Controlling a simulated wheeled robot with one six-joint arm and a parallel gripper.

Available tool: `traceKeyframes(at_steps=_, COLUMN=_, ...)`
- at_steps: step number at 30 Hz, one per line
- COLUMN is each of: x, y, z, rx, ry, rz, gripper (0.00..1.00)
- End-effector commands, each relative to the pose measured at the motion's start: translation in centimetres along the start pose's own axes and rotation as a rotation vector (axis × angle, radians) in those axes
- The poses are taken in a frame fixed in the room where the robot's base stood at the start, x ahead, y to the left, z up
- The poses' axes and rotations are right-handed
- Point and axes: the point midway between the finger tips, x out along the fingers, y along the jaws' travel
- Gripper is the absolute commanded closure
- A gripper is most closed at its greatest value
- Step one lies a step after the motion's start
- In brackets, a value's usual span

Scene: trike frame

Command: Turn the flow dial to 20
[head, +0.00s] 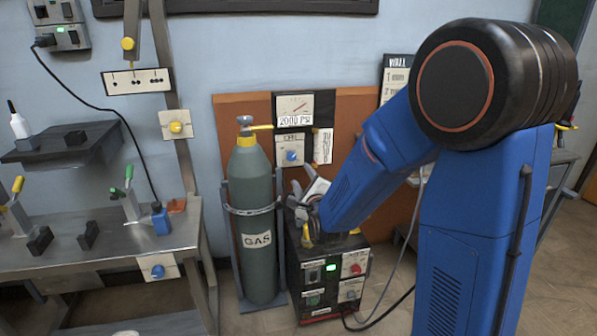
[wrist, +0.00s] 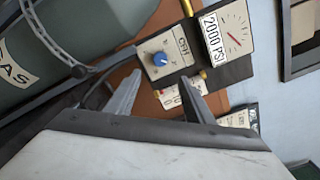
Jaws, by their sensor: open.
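The flow dial is a blue knob (wrist: 159,59) on a white plate marked CFH, tilted in the wrist view. In the head view the blue knob (head: 292,155) sits below the pressure gauge (head: 304,107), right of the gas cylinder's top. My gripper (wrist: 158,88) is open and empty, its two fingers pointing toward the dial plate and apart from the knob. In the head view my gripper (head: 305,196) is below the dial, above the welder box, partly hidden by my arm. The dial's pointer and numbers are too small to read.
The green gas cylinder (head: 257,200) stands strapped left of the dial. The black welder box (head: 328,278) with knobs and a green light is below. A metal workbench (head: 100,245) with clamps is at left. A cable hangs on the welder's right.

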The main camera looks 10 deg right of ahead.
Motion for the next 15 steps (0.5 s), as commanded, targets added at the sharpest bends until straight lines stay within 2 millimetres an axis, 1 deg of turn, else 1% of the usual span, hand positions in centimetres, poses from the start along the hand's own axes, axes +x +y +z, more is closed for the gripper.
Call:
traceKeyframes(at_steps=1, x=-0.9, y=0.0, z=0.0, rx=0.0, ry=0.0, rz=0.001, gripper=0.52)
traceKeyframes(at_steps=6, x=-2.9, y=0.0, z=0.0, rx=0.0, ry=0.0, rz=0.001, gripper=0.52)
traceKeyframes(at_steps=10, x=-3.6, y=0.0, z=0.0, rx=0.0, ry=0.0, rz=0.001, gripper=0.52)
traceKeyframes(at_steps=15, x=-3.8, y=0.0, z=0.0, rx=0.0, ry=0.0, rz=0.001, gripper=0.52)
